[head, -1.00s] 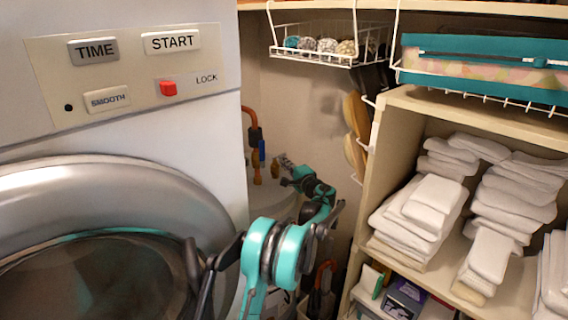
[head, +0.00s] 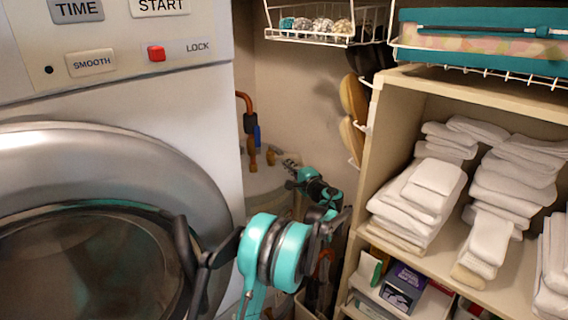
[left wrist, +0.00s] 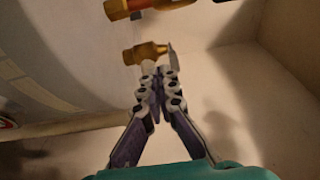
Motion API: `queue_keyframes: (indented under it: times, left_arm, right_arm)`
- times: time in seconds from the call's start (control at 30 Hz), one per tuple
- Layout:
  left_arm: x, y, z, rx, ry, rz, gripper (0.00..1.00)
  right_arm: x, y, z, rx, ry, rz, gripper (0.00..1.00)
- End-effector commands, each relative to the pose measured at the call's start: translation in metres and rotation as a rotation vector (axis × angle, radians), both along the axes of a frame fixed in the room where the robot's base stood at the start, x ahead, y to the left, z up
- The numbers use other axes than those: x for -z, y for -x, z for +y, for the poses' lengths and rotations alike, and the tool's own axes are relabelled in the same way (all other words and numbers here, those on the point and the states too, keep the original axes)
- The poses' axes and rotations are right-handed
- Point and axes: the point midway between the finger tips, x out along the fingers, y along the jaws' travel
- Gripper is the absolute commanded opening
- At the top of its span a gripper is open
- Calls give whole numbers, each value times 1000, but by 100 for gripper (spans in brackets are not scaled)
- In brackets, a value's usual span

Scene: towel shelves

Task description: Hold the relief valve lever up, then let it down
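The relief valve is a brass fitting on the pale tank (head: 268,183) in the corner behind the washer. In the left wrist view a brass valve body (left wrist: 145,53) lies just beyond my fingertips. A thin silvery piece (left wrist: 173,57), which may be the lever, stands beside it, right at the right fingertip. My left gripper (left wrist: 157,74) has its two fingers drawn together. I cannot tell whether the fingertips touch the lever. In the head view my left gripper (head: 290,173) is at the tank top, right of the brass fittings. My right gripper is not in view.
The washer (head: 120,100) stands close on the left. A copper pipe (head: 243,100) with a blue-handled valve (head: 257,137) rises by the wall. The wooden shelf (head: 385,110) with white towels (head: 425,190) is on the right. A wire basket (head: 318,38) hangs above. Little room lies between washer and shelf.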

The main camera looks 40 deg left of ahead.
Motion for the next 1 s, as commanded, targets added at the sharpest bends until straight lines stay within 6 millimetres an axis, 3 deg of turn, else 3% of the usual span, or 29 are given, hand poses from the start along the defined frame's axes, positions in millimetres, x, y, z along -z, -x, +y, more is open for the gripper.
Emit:
queue_keyframes:
  times: [0.53, 1.0]
  left_arm:
    - [1, 19, -54, 1, 0, 0, 0]
    - [0, 22, -60, 0, 0, 0, 0]
  right_arm:
    - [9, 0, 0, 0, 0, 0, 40]
    - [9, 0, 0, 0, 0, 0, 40]
